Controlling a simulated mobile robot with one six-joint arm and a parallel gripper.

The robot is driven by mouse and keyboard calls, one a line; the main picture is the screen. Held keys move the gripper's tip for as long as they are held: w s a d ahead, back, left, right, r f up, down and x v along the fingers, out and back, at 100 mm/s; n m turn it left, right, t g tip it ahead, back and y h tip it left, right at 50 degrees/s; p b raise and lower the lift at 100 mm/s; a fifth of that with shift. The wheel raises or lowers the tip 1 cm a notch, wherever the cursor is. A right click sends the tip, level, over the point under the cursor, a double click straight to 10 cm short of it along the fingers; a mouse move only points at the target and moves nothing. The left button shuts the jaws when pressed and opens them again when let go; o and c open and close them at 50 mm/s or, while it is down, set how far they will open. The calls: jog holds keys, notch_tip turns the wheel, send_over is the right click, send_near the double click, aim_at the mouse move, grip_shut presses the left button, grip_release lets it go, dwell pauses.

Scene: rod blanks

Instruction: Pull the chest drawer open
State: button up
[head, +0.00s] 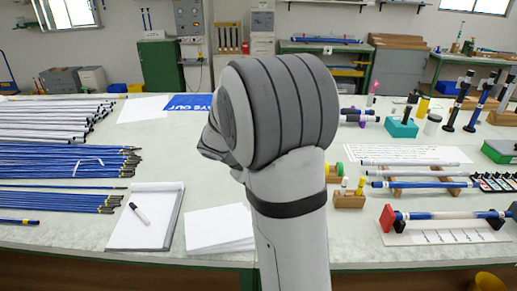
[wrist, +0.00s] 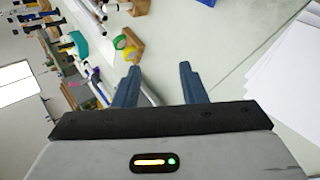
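My gripper (wrist: 160,82) shows in the wrist view with its two blue fingers spread apart and nothing between them. Beyond the fingers is the pale worktable top. In the head view my arm fills the middle and hides the gripper. I cannot make out a chest with a drawer for certain in either view. Grey cabinets stand at the back wall, and I cannot tell whether one of them is the chest.
The worktable (head: 65,236) holds blue rods (head: 60,165) at left, a notepad (head: 147,215) with a marker, and white paper sheets (head: 219,229). At right are rod stands, a teal block (head: 402,128) and a red-ended fixture (head: 387,218). A green cabinet (head: 161,66) stands behind.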

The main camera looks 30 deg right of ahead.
jog(key=w+d+f+n+t+h, duration=0.1)
jog(key=w+d+f+h, duration=0.1)
jog(key=w+d+f, duration=0.2)
jog(key=w+d+f+n+t+h, duration=0.1)
jog(key=w+d+f+h, duration=0.1)
jog(key=w+d+f, duration=0.3)
jog(key=w+d+f+n+t+h, duration=0.2)
jog(key=w+d+f, duration=0.3)
jog(key=w, duration=0.5)
jog(key=shift+d+f+h+b, duration=0.15)
jog(key=shift+d+h+b, duration=0.15)
jog(key=shift+d+h, duration=0.15)
jog(key=p+x, duration=0.1)
jog(key=x, duration=0.6)
jog(key=shift+w+d, duration=0.1)
jog(key=shift+d, duration=0.1)
jog(key=shift+c, duration=0.2)
grip_shut()
jog(key=shift+f, duration=0.15)
